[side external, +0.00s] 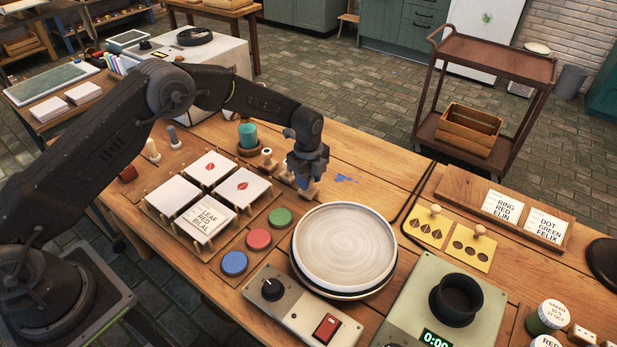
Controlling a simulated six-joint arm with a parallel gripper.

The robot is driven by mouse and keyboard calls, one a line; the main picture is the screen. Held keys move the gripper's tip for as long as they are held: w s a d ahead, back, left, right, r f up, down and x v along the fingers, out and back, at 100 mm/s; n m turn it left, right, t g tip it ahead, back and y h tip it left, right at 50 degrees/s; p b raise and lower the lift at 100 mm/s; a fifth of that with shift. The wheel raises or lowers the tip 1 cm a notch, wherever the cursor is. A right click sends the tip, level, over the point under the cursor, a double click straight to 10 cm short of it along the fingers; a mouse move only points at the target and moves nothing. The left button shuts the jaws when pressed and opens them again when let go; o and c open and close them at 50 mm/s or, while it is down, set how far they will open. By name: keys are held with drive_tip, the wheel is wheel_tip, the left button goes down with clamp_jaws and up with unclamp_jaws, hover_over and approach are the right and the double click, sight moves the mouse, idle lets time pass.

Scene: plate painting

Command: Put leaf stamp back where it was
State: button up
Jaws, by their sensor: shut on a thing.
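My gripper (308,172) is at the back middle of the table, pointing down at the right end of a low wooden stamp rack (286,176). It is shut on a small stamp with a pale wooden part (308,190), held at or just above the rack; I cannot tell whether it touches. The jaws hide most of the stamp, and its face is not visible. Another stamp (266,157) stands in the rack to the left. Red leaf prints show on two white tiles, the back tile (203,160) and the right tile (243,196).
A card reading "LEAF RED BILAL" (206,221) lies on the front tile. Green (280,217), red (258,238) and blue (234,262) pads lie in front. A turntable plate (345,245) stands to the right. A teal-topped bottle (248,135) stands behind the rack.

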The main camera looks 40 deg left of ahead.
drive_tip(key=shift+f, duration=0.15)
drive_tip(key=o, duration=0.8)
drive_tip(key=shift+c, duration=0.2)
